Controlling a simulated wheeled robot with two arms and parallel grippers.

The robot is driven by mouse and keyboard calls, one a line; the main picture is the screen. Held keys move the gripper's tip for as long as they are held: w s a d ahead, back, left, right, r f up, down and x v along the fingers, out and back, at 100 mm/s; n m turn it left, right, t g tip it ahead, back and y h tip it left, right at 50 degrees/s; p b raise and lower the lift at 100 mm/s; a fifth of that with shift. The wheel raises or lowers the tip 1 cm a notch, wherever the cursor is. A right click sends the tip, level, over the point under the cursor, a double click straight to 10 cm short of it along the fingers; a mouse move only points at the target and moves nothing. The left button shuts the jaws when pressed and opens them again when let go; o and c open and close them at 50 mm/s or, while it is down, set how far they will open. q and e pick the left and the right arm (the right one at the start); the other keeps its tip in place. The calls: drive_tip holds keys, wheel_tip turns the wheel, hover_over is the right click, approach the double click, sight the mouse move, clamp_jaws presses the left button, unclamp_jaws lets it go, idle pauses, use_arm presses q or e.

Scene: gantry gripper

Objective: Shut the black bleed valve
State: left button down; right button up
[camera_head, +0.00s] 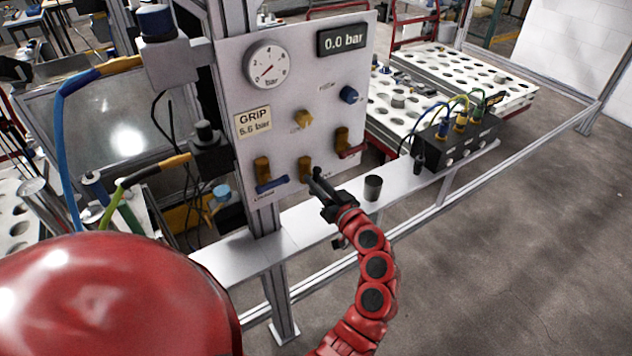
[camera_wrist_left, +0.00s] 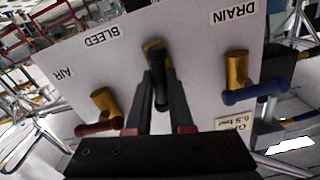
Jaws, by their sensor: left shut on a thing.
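The black bleed valve is the middle of the lower row on the panel, with a brass body (camera_head: 305,165). In the left wrist view its black handle (camera_wrist_left: 160,88) runs up the picture, unlike the crosswise red and blue handles beside it. My left gripper (camera_head: 317,181) is shut on this handle, one finger on each side. In the head view the gripper hides most of the handle. The wrist view shows the gripper (camera_wrist_left: 160,100) under the BLEED label side of the panel. My right gripper is not in view.
A blue-handled valve (camera_head: 270,184) and a red-handled valve (camera_head: 350,151) flank the black one closely. A dark cup (camera_head: 373,187) and a black box (camera_head: 455,139) stand on the rail.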

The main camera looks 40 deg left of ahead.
use_arm(q)
drive_tip(key=shift+f, duration=0.1)
idle(0.7)
drive_tip(key=c, duration=0.6)
unclamp_jaws()
drive_tip(key=b+v, duration=0.5)
drive_tip(key=v, duration=1.2)
drive_tip(key=shift+d+b, duration=0.25)
drive_tip(key=shift+b, duration=0.1)
